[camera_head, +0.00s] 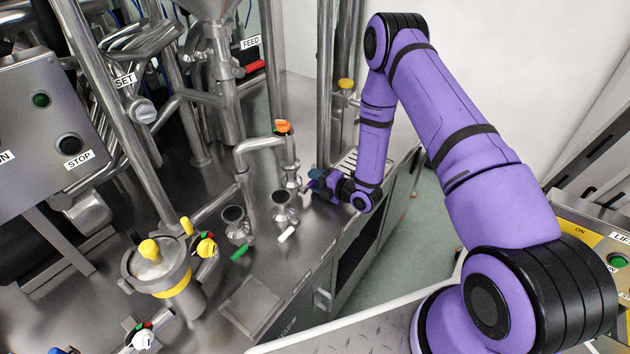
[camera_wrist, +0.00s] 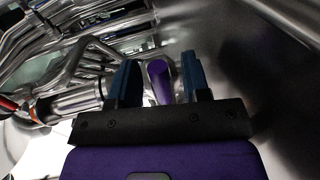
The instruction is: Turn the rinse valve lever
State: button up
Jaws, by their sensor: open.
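A purple lever handle (camera_wrist: 159,80) shows in the wrist view between the two blue fingers of my gripper (camera_wrist: 160,82). The fingers are apart, one on each side of it. I cannot tell whether either finger touches it. In the head view my gripper (camera_head: 318,181) is low over the steel bench, beside the pipe with an orange-capped valve. There the purple lever is not clearly distinguishable from my gripper. No rinse label is readable in either view.
A valve with a white lever (camera_head: 287,235) and one with a green lever (camera_head: 240,252) stand left of my gripper. An orange-capped valve (camera_head: 283,126) tops the bent pipe behind them. A red FEED lever (camera_head: 255,66) is farther back. Steel pipes crowd the left.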

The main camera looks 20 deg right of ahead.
jog(key=shift+w+a, duration=0.2)
grip_shut()
